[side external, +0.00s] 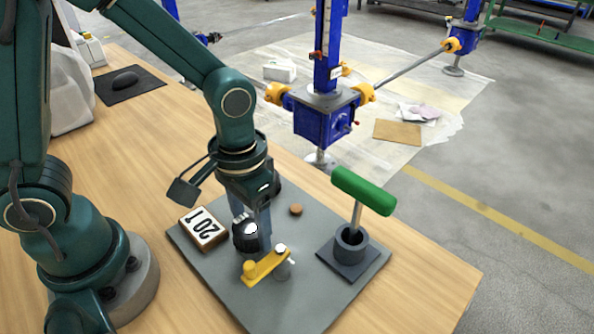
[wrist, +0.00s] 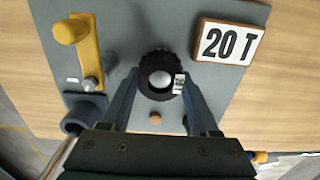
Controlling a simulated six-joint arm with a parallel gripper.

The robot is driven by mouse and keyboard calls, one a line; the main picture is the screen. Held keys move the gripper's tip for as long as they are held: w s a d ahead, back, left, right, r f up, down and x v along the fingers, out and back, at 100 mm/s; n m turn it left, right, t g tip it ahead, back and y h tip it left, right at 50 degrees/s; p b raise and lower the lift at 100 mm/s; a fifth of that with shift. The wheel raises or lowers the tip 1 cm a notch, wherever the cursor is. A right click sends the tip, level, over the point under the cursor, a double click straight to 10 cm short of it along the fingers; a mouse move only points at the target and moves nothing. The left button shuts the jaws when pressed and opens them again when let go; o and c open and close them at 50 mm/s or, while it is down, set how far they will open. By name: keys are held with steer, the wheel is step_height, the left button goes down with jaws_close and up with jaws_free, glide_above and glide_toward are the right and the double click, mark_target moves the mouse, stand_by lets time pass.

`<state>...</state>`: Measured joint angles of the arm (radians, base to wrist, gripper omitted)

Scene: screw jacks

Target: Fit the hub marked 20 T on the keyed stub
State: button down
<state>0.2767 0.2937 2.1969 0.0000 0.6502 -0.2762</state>
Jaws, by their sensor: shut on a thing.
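A dark ribbed hub (side external: 244,236) is between the fingers of my gripper (side external: 260,226). In the wrist view the hub (wrist: 150,62) shows a bright round centre and a small white tag too small to read. My gripper (wrist: 162,90) is shut on it. A sign reading 20 T (side external: 203,229) lies on the grey plate; it also shows in the wrist view (wrist: 227,42). A short grey post (side external: 283,269) with a pale top stands at one end of a yellow arm (side external: 264,267). I cannot tell whether this is the keyed stub, or whether the hub touches anything below.
A green T-handle (side external: 362,190) stands upright in a dark socket (side external: 350,245) at the plate's right. A small brown disc (side external: 296,210) lies behind the hub. The grey plate (side external: 300,309) is clear at the front. A blue screw jack (side external: 325,118) stands beyond the table.

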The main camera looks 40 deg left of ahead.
steer(key=shift+f, duration=0.1)
steer(key=shift+c, duration=0.3)
jaws_free()
steer(key=shift+r, duration=2.55)
